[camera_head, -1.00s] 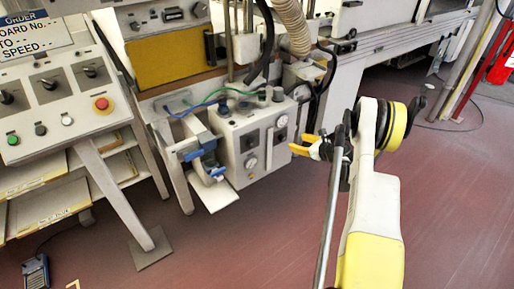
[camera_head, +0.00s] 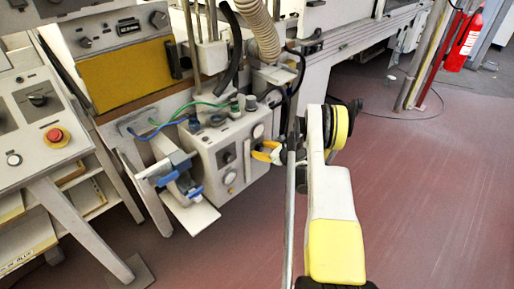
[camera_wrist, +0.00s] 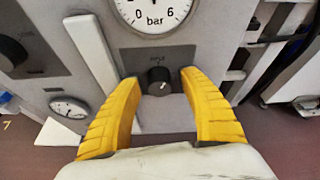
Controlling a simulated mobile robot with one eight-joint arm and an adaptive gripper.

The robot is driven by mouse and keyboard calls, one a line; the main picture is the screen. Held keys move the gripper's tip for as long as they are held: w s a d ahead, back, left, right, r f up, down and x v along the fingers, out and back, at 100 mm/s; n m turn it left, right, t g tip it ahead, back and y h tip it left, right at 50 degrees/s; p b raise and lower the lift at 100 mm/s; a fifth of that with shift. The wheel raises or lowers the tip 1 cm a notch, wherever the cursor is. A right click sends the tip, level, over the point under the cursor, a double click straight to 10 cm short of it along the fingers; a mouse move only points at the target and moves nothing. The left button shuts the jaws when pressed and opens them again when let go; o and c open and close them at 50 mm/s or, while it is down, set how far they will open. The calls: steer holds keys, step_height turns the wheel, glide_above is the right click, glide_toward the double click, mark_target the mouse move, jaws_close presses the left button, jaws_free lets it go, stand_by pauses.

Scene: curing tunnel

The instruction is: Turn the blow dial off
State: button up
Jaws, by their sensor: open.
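A black dial (camera_wrist: 158,80) with a white pointer mark is on the grey panel in the wrist view, under a gauge marked "bar" (camera_wrist: 155,12). Its small label is too blurred to read. My gripper (camera_wrist: 157,77) is open, with its yellow fingers either side of the dial as seen there; I cannot tell whether they touch it. Another black knob (camera_wrist: 12,52) is at the left of the panel. In the head view my gripper (camera_head: 267,152) is by the right part of the front of the grey control box (camera_head: 208,158), hiding some of it.
A smaller gauge (camera_wrist: 69,107) is low on the panel. Blue-handled parts (camera_head: 176,168) stand left of the box, with hoses above. A grey console with a red button (camera_head: 57,136) is at the left.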

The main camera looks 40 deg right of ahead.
steer(key=shift+s+r, duration=0.1)
steer(key=shift+s, duration=0.05)
steer(key=shift+c, duration=1.3)
jaws_close()
steer(key=shift+n+h, duration=1.4)
steer(key=shift+n, duration=0.6)
